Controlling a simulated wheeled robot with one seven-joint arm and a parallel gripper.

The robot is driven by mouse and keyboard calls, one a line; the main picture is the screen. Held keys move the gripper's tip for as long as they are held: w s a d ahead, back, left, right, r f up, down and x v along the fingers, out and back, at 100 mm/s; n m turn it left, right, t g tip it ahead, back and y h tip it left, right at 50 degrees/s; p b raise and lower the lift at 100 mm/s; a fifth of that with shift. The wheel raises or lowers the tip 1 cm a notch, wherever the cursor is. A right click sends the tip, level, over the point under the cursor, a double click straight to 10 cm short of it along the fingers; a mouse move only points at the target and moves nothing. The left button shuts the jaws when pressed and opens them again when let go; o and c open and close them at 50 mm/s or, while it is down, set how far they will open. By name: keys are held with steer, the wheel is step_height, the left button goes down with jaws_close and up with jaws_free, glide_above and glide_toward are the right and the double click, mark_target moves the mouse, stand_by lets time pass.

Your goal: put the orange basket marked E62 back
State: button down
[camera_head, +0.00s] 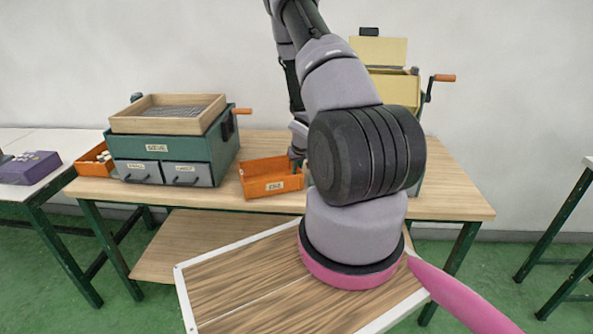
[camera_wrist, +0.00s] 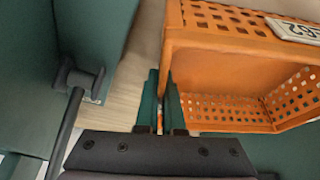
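The orange basket (camera_head: 271,187) with the E62 label is at the front of the middle table, right of the green sieve box. I cannot tell whether it rests on the tabletop or is just above it. In the wrist view the basket (camera_wrist: 215,70) fills the upper right, with its perforated walls and part of its label showing. My gripper (camera_wrist: 160,100) has its two green fingers close together on either side of the basket's end wall, with a strip of orange between them. In the head view the fingers are mostly hidden behind my arm.
The green sieve box (camera_head: 152,148) with two grey drawers stands left of the basket, a wooden sieve frame (camera_head: 160,125) on top. Another orange basket (camera_head: 95,160) with pale pieces is farther left. A cream machine with a crank (camera_head: 440,78) stands behind my arm. The right tabletop (camera_head: 455,195) is clear.

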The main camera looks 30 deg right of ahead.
steer(key=c, duration=1.4)
jaws_free()
steer(key=shift+f, duration=0.15)
steer(key=o, duration=0.4)
steer(key=shift+c, duration=0.2)
